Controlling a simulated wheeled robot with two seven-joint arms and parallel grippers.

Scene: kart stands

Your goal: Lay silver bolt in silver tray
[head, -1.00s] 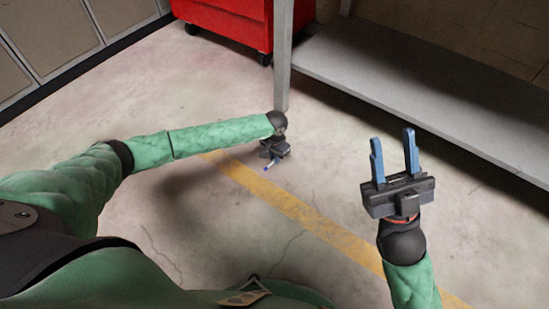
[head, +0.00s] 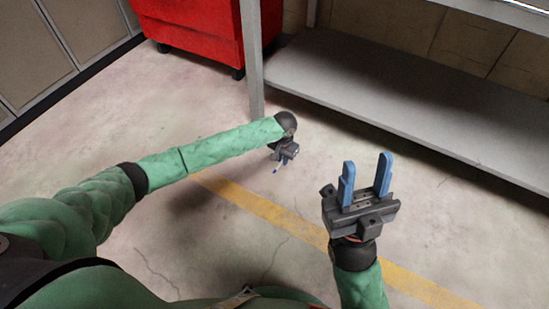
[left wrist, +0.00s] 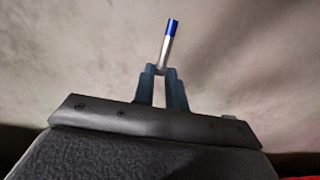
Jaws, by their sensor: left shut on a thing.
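My left gripper (head: 280,160) is at the end of the stretched left arm, near the foot of the grey bench leg in the head view. It is shut on a slim silver bolt (left wrist: 165,55) with a blue end. The bolt (head: 276,169) looks tiny in the head view. In the left wrist view it sticks out past the fingers, tilted a little, with the floor behind it. My right gripper (head: 367,165) is open and empty, its two blue fingers pointing up and apart. I see no silver tray in these views.
A grey bench with a low shelf (head: 390,90) stands at the back right, its leg (head: 252,60) close to my left arm. A red wheeled cabinet (head: 200,30) is behind it. Grey cabinets line the left. The floor with a yellow stripe (head: 270,210) is clear.

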